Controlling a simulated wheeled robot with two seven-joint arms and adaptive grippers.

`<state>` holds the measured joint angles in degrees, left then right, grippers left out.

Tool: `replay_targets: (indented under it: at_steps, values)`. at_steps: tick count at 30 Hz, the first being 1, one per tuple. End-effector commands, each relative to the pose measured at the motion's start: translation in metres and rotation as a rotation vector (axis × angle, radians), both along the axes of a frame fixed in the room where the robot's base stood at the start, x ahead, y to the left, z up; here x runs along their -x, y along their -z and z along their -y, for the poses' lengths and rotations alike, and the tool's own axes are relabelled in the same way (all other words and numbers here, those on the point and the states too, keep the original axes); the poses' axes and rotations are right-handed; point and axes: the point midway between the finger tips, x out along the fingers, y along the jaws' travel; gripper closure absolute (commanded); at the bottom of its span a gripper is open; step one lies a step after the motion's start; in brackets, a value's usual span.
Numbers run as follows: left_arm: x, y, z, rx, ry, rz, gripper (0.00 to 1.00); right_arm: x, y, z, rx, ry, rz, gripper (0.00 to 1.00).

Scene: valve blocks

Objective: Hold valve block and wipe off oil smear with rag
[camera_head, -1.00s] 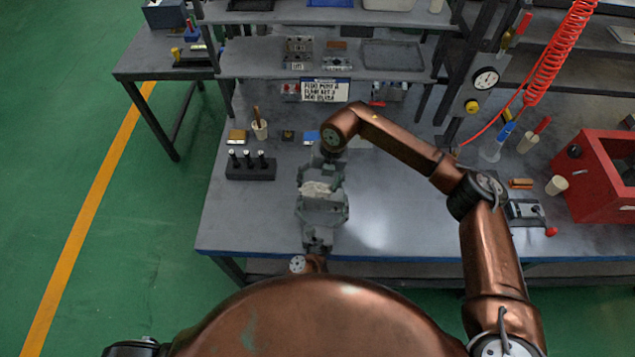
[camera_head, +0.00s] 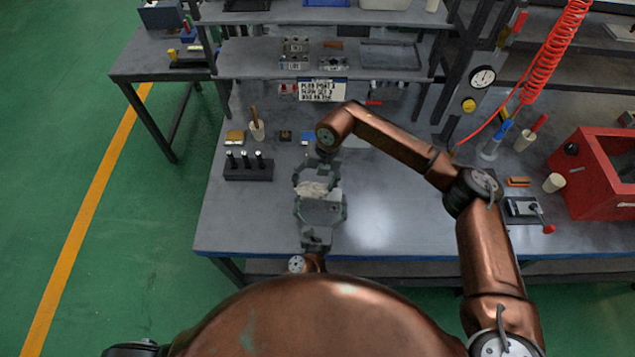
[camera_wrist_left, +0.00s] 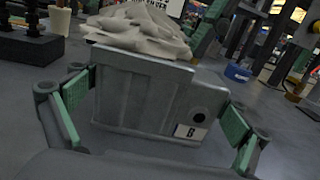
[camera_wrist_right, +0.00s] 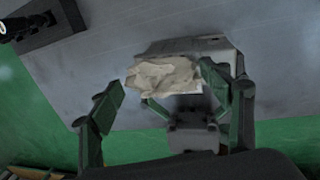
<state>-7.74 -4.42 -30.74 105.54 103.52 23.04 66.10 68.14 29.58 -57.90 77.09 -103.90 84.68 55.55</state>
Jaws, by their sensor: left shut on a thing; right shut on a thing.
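The grey valve block (camera_wrist_left: 150,95) stands between the green-padded fingers of my left gripper (camera_wrist_left: 150,115), which is shut on it. In the head view the block (camera_head: 320,211) is near the table's front, with my left gripper (camera_head: 319,214) around it from the near side. A crumpled off-white rag (camera_wrist_left: 140,28) lies on the block's top; it also shows in the head view (camera_head: 315,189). My right gripper (camera_wrist_right: 165,92) comes from the far side and is shut on the rag (camera_wrist_right: 163,76), pressed against the block. Any oil smear is hidden or too small to see.
A black holder with several upright pins (camera_head: 248,168) stands left of the block. A cup with a brush (camera_head: 257,130) and a small yellow item (camera_head: 235,137) are behind it.

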Motion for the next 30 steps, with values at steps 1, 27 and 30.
replay_targets:
  at_steps: [1, 27, 30]
  values:
    - [0.0, -0.001, 0.0, 0.0, 0.001, 0.002, 0.64, 0.0, 0.001, 0.002, 0.001, 0.001, 0.0, 0.48]
    - [0.0, -0.001, 0.0, 0.0, 0.0, 0.002, 0.64, 0.002, 0.001, 0.012, 0.001, -0.001, -0.001, 0.48]
    - [0.0, -0.001, 0.0, 0.0, 0.0, 0.002, 0.64, 0.001, 0.001, 0.012, 0.002, 0.0, -0.001, 0.48]
